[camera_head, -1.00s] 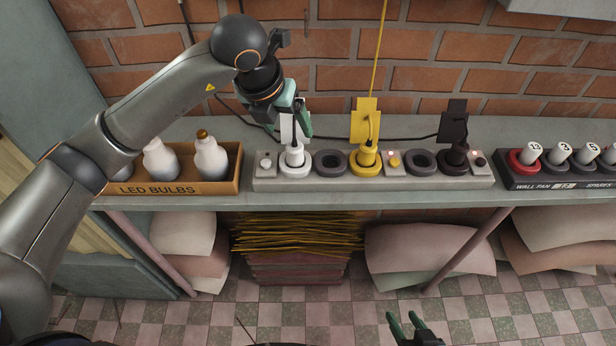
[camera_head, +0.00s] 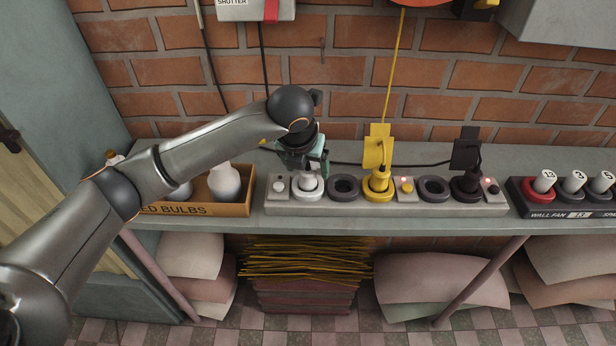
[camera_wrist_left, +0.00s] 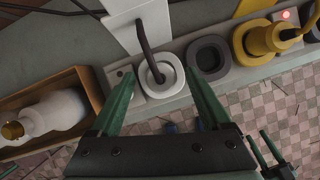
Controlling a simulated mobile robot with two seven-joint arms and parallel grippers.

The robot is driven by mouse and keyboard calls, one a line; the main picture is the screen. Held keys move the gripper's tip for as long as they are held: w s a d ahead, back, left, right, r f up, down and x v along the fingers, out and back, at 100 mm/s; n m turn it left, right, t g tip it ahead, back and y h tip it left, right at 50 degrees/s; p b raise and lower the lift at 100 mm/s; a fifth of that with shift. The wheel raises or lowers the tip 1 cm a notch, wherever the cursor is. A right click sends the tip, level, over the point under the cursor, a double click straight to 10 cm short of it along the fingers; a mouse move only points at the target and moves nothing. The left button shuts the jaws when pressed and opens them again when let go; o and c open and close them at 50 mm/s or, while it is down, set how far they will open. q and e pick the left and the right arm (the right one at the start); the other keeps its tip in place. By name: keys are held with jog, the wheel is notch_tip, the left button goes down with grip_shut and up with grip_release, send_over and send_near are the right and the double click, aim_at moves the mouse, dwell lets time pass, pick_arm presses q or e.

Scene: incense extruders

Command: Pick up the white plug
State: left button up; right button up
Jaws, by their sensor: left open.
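The white plug (camera_head: 310,182) sits in the round white socket at the left end of the grey power strip (camera_head: 326,205). In the left wrist view the white plug (camera_wrist_left: 158,73) shows between my finger lines, with its dark cord rising from it toward a white tag (camera_wrist_left: 140,22). My left gripper (camera_head: 307,164) is over the plug and hides part of its top and cord. In the wrist view my left gripper (camera_wrist_left: 160,80) is open, one green finger on each side of the plug. I see no contact. My right gripper (camera_wrist_left: 263,147) shows far below at the lower right, fingers apart.
A yellow plug (camera_head: 378,184) and a black plug (camera_head: 467,184) sit further right on the strip, with empty dark sockets between. A bulb box (camera_head: 195,210) is close on the left. A dark strip with numbered white knobs (camera_head: 543,182) is at the right.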

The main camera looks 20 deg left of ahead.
pick_arm(q)
jog(key=shift+x, duration=1.35)
grip_shut()
